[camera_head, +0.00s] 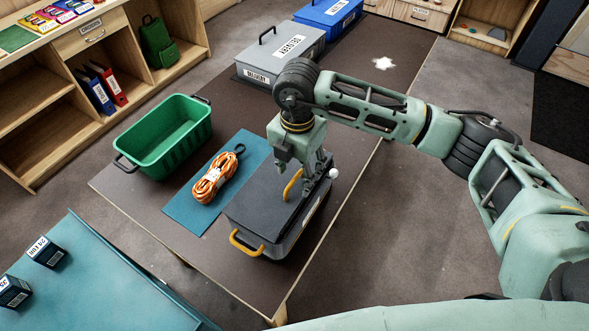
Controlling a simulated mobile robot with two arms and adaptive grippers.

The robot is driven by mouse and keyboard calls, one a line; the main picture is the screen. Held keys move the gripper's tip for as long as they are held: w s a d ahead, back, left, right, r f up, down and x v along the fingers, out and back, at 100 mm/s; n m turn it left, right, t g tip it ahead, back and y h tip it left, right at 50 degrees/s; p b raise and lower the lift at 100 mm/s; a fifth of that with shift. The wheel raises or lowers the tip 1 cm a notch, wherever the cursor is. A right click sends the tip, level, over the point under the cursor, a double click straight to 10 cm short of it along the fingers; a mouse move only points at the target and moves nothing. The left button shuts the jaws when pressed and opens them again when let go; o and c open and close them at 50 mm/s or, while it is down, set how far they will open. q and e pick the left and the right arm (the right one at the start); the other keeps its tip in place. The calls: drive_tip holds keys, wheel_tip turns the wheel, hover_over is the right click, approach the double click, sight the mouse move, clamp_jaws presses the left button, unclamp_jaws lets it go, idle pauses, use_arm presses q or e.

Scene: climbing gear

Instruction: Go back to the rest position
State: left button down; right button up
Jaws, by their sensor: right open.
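My right arm comes in from the right over the brown table (130,196). My right gripper (312,190) points down, open, over the lid of a dark grey box (258,208) with yellow handles. The fingers are close to the lid's yellow handle (293,185); I cannot tell whether they touch it. The lid lies on the box. My left gripper does not show.
A coiled orange rope (213,180) lies on a blue mat (184,207). A green crate (168,140) stands left of it. A grey delivery box (278,58) and a blue box (330,15) stand behind. A teal surface (100,275) with small dark boxes is at front left.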

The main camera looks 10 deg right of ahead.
drive_tip(key=shift+s+d+r+p, duration=0.15)
drive_tip(key=shift+r+p, duration=0.05)
drive_tip(key=shift+r, duration=0.2)
drive_tip(key=shift+s+d+r+p, duration=0.1)
drive_tip(key=shift+r+p, duration=0.05)
drive_tip(key=shift+r, duration=0.25)
drive_tip(key=shift+s+d+r, duration=0.1)
drive_tip(key=shift+r, duration=0.05)
drive_tip(key=s+d+r+p, duration=0.2)
drive_tip(key=s+d+r, duration=0.1)
drive_tip(key=s+d, duration=0.1)
drive_tip(key=shift+r+p, duration=0.35)
